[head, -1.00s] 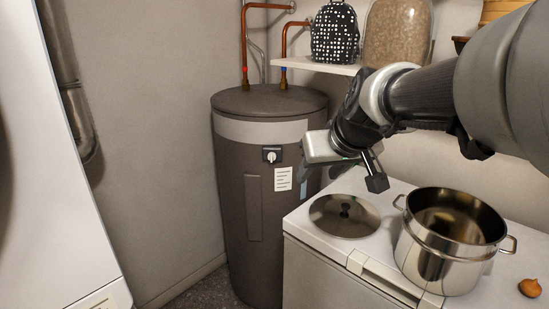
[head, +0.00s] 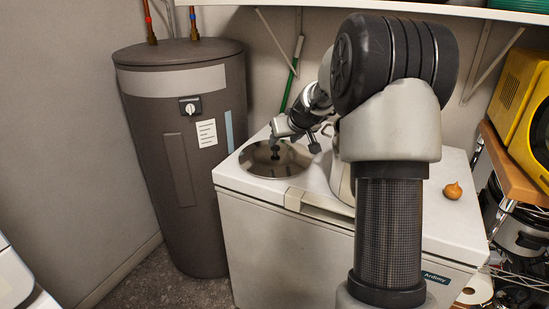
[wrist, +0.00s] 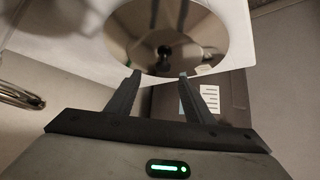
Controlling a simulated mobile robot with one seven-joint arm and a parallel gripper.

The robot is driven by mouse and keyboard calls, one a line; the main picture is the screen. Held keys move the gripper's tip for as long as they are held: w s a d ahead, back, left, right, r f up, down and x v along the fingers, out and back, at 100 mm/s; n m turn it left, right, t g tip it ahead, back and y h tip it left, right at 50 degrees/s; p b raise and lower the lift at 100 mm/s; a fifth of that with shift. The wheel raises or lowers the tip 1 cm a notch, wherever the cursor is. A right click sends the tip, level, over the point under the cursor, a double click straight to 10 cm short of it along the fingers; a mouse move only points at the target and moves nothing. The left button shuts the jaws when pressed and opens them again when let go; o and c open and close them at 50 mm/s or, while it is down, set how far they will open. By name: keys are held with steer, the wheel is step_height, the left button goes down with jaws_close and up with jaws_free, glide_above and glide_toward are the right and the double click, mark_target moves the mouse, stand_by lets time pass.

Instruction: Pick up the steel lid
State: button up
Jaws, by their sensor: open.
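The steel lid (head: 257,164) is a round, shiny disc with a black knob, lying flat on the left end of the white chest appliance. My gripper (head: 292,144) is above the lid, its fingers pointing down around the knob's area. In the wrist view the lid (wrist: 127,28) lies beyond the fingertips, and its black knob (wrist: 164,51) shows between the two fingers of my gripper (wrist: 159,76). The fingers are apart and nothing is between them; the knob looks still beyond the tips. The exact height gap is hard to tell.
The steel pot (head: 341,180) stands right of the lid, mostly hidden behind my arm. An onion (head: 453,190) lies further right on the white appliance top (head: 440,225). A dark water heater (head: 185,150) stands to the left. A shelf (head: 400,10) runs above.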

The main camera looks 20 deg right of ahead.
mark_target(276, 147)
steer(key=shift+a+x, duration=0.15)
steer(key=shift+x, duration=1.65)
steer(key=shift+a+x, duration=0.15)
steer(key=shift+x, duration=1.6)
steer(key=shift+c, duration=0.5)
steer(key=shift+r, duration=0.1)
jaws_close()
